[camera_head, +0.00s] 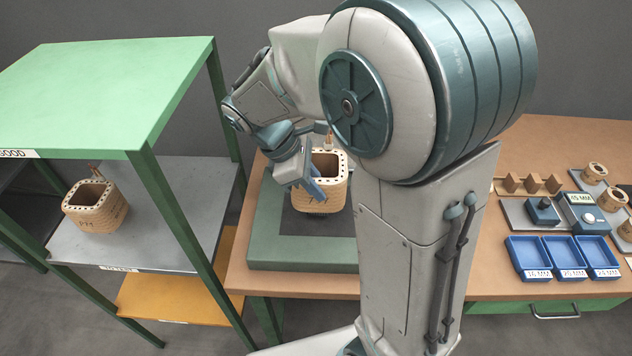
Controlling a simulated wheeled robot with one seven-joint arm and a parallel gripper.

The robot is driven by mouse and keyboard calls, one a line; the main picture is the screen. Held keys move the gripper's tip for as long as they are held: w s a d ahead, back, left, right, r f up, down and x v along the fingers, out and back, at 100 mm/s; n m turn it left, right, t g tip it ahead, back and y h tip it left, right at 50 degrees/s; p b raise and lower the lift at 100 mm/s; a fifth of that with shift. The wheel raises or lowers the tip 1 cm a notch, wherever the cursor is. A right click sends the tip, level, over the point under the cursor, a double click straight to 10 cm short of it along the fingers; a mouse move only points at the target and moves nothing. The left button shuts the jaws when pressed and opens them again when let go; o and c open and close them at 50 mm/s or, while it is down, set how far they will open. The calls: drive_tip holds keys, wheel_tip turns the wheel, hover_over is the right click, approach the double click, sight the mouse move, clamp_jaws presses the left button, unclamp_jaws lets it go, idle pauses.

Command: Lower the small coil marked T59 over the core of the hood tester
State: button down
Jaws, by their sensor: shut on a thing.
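My gripper (312,188) is shut on the near-left wall of a tan wound coil (328,199), a rounded square with holes around its rim. No marking on this coil is readable from here. The coil looks upright, over the dark middle of a green square frame (300,258) on the brown bench, which seems to be the tester's base. I cannot tell how high the coil is above it. No core is visible; the coil, gripper and arm hide that area.
The green-topped rack (110,90) labelled GOOD stands close at left, its posts near the bench. At right are blue trays (540,258), a meter (583,212), a wooden rack (528,185) and small coils (612,199). My arm hides the bench's middle.

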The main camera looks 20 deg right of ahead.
sight(316, 201)
drive_tip(key=shift+f, duration=0.1)
drive_tip(key=shift+f+b, duration=0.9)
drive_tip(key=shift+f, duration=0.7)
drive_tip(key=shift+f, duration=0.1)
idle(0.4)
drive_tip(key=shift+f+b, duration=0.45)
drive_tip(key=shift+f, duration=0.55)
drive_tip(key=c, duration=1.3)
unclamp_jaws()
drive_tip(key=shift+s+r, duration=0.1)
drive_tip(key=shift+r, duration=0.05)
drive_tip(key=shift+o, duration=0.2)
drive_tip(key=shift+w, duration=0.2)
drive_tip(key=c, duration=0.3)
